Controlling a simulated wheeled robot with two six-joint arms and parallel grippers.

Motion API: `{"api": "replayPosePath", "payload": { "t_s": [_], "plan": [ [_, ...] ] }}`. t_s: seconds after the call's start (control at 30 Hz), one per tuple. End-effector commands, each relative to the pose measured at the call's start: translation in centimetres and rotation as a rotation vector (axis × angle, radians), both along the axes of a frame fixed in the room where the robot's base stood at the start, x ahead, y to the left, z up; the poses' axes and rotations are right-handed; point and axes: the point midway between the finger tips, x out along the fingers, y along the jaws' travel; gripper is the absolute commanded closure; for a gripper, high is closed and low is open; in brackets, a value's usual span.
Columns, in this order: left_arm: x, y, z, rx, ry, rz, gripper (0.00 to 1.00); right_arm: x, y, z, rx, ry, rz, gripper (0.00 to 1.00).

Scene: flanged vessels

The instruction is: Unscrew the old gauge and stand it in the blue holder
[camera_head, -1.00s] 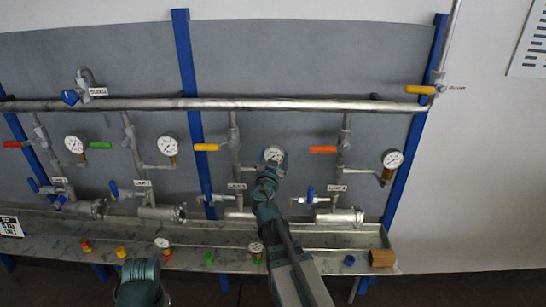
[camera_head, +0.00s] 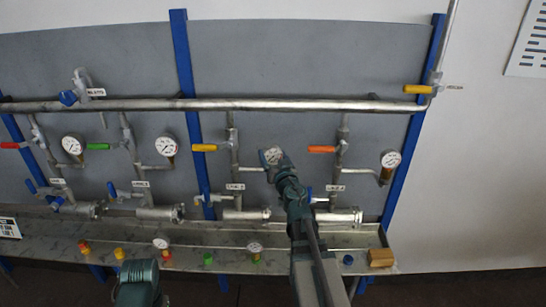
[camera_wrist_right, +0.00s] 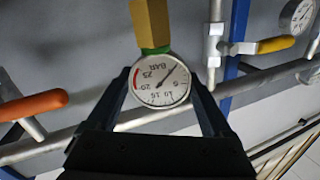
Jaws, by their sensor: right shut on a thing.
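The gauge (camera_head: 270,156) at the third station from the left has a round white dial. My right gripper (camera_head: 274,163) is shut on it. In the right wrist view, the gauge dial (camera_wrist_right: 160,82) sits between the two fingers of my right gripper (camera_wrist_right: 165,92). A green ring and a brass body (camera_wrist_right: 152,24) adjoin the dial's edge. Whether its thread is still engaged in the fitting is hidden. The small blue holder (camera_head: 348,259) stands on the shelf at the right. My left arm shows at the bottom left; its fingers are out of view.
The shelf (camera_head: 225,264) carries red, yellow and green holders and two other gauges (camera_head: 161,243) (camera_head: 254,248). A wooden block (camera_head: 381,257) lies right of the blue holder. Other gauges (camera_head: 167,146) (camera_head: 390,159), valve handles (camera_head: 322,149) and pipes surround the gripper.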

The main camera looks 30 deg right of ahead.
Motion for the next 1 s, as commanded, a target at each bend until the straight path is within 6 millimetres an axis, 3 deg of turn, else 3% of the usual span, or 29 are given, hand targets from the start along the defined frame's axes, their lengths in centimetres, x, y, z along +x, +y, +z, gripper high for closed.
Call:
{"api": "replayPosePath", "payload": {
  "t_s": [1.0],
  "plan": [
    [0.0,0.0,2.4,0.000,0.000,0.000,1.00,0.0,0.0,2.4,0.000,-0.001,-0.002,0.98]
  ]
}}
